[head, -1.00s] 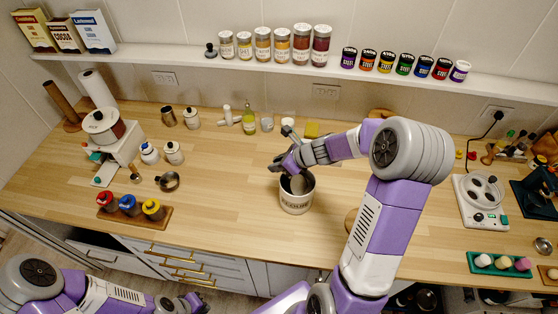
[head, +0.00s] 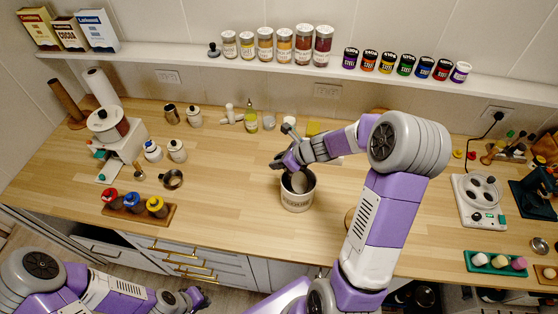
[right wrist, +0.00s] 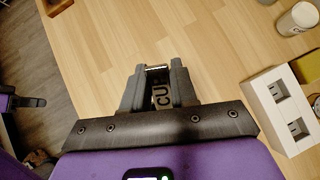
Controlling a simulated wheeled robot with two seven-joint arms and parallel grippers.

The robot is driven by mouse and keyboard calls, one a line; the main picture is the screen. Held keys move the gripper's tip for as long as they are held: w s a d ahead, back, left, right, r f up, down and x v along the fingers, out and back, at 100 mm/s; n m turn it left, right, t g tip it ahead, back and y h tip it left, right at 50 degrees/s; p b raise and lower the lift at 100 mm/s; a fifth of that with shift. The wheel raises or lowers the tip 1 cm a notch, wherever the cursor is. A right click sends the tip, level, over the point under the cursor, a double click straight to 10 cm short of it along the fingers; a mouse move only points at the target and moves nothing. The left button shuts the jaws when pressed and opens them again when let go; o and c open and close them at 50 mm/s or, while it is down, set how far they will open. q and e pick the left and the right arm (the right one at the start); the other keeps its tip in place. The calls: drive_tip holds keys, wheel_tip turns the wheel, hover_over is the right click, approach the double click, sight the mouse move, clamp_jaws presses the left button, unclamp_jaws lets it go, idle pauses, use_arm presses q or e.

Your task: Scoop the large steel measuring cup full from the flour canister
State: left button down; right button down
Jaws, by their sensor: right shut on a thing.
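In the right wrist view the right gripper (right wrist: 158,78) is shut on a narrow metal piece lettered "CUP", apparently the measuring cup's handle (right wrist: 162,94). A greyish rounded shape shows inside the canister; I cannot tell whether it is the cup's bowl or flour. My left gripper (head: 192,298) is low in front of the drawers, away from the counter top; its fingers are too small to read.
A dark steel cup (head: 172,180) stands to the left, near a rack of coloured-lid jars (head: 140,212). A bottle (head: 251,120) and small containers stand behind the canister. A white appliance (head: 479,200) is at the right.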

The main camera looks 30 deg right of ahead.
drive_tip(key=shift+s+r+p, duration=0.1)
drive_tip(key=shift+r+p, duration=2.1)
drive_tip(key=shift+r, duration=0.3)
drive_tip(key=shift+w+a+r+g+h+p, duration=0.15)
drive_tip(key=shift+w+g+h+p, duration=0.35)
drive_tip(key=shift+p, duration=1.9)
drive_tip(key=shift+a+g, duration=0.15)
drive_tip(key=shift+g, duration=0.15)
drive_tip(key=shift+w+a+g, duration=0.1)
drive_tip(key=shift+w+g, duration=0.1)
drive_tip(key=shift+g, duration=0.1)
